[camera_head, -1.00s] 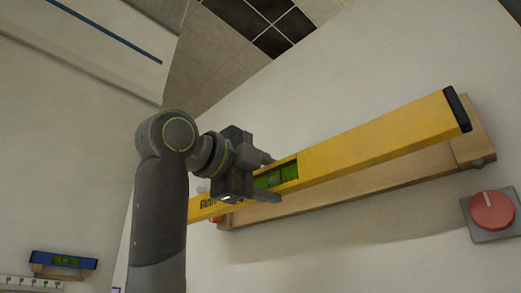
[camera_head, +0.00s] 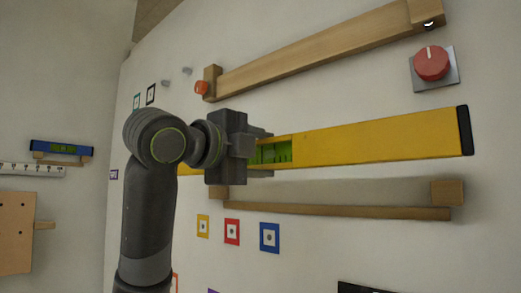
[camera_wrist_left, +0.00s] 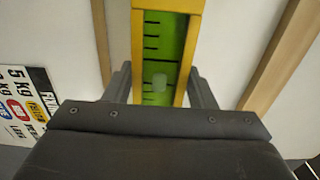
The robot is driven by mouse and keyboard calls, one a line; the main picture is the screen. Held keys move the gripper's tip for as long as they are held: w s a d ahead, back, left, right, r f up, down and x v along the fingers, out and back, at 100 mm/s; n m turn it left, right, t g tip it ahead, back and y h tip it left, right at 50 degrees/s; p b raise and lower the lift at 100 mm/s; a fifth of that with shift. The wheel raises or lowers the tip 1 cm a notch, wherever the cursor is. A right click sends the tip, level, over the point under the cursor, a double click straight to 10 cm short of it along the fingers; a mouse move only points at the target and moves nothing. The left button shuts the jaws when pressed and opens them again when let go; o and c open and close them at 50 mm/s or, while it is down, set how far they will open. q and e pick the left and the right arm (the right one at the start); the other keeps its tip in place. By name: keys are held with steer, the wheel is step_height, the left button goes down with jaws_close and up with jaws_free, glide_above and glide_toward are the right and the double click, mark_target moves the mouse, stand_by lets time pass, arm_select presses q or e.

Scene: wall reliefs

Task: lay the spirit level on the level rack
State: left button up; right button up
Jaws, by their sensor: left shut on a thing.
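My left gripper (camera_head: 250,148) is shut on a long yellow spirit level (camera_head: 380,137) at its green vial window. The level is nearly horizontal, its right end slightly higher, with a black end cap. My arm hides part of its left side. In the left wrist view the level (camera_wrist_left: 197,20) runs between my fingers (camera_wrist_left: 160,85). Below it in the head view is a wooden rack (camera_head: 340,211), a ledge with a block at each end. No level lies on this ledge. The held level appears above it, apart from the ledge. My right gripper is not in view.
A second wooden rail (camera_head: 320,52) with end blocks is above, near an orange knob (camera_head: 202,88) and a red dial (camera_head: 431,63). Coloured square markers (camera_head: 232,231) are below the rack. A small blue level (camera_head: 61,147) is on the left wall.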

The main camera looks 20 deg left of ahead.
arm_select(q)
steer(key=shift+r, duration=0.1)
steer(key=shift+p+x, duration=0.7)
steer(key=shift+x, duration=0.1)
steer(key=p+x, duration=0.4)
steer(key=x, duration=0.4)
steer(key=shift+p, duration=0.4)
steer(key=shift+w+d+f+b, duration=0.1)
steer(key=shift+f+b, duration=0.8)
steer(key=shift+f, duration=0.5)
stand_by(1.0)
steer(key=o, duration=1.2)
steer(key=shift+c, duration=0.2)
steer(key=shift+f, duration=0.1)
